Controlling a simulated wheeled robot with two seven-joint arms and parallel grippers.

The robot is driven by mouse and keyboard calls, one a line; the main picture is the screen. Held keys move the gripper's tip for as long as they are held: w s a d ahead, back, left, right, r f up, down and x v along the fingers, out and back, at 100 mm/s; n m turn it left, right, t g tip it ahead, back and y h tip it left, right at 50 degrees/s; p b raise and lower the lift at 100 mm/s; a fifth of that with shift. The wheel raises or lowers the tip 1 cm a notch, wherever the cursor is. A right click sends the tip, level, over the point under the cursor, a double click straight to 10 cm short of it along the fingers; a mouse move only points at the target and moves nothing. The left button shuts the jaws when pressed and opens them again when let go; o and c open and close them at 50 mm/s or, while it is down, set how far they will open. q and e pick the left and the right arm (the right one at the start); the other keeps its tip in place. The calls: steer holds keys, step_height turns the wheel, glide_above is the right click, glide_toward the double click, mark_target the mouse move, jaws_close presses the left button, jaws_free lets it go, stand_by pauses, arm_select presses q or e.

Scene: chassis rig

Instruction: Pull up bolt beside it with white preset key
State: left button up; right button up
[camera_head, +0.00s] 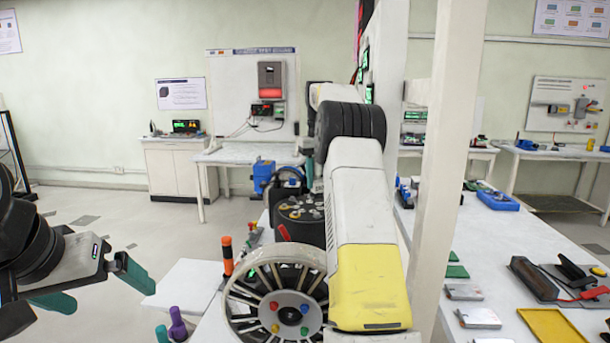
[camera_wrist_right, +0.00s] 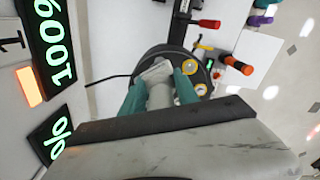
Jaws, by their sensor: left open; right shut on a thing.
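In the right wrist view, my right gripper (camera_wrist_right: 160,90) is shut, its teal fingers on either side of a pale grey-white tool that looks like the white preset key (camera_wrist_right: 158,72). The tool is over a dark round hub (camera_wrist_right: 206,58) with gold bolts (camera_wrist_right: 190,67). I cannot tell whether the tool touches a bolt. In the head view the hub (camera_head: 298,213) stands behind a spoked wheel (camera_head: 240,297); my right arm hides the right gripper and the tool. My left gripper (camera_head: 95,285) is open and empty at the lower left, apart from the hub.
An orange-and-black screwdriver (camera_head: 227,256) stands left of the wheel. A purple-handled tool (camera_head: 178,325) is near the front edge. A white post (camera_head: 449,150) rises right of my right arm. Lit percentage displays (camera_wrist_right: 50,40) are beside the hub. Floor at the left is open.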

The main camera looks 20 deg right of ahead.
mark_target(318, 192)
stand_by(0.3)
steer(key=shift+s+r, duration=0.1)
steer(key=shift+f, duration=2.65)
steer(key=shift+s+f, duration=0.1)
steer(key=shift+f, duration=1.05)
steer(key=shift+r, duration=0.1)
steer(key=shift+r, duration=3.6)
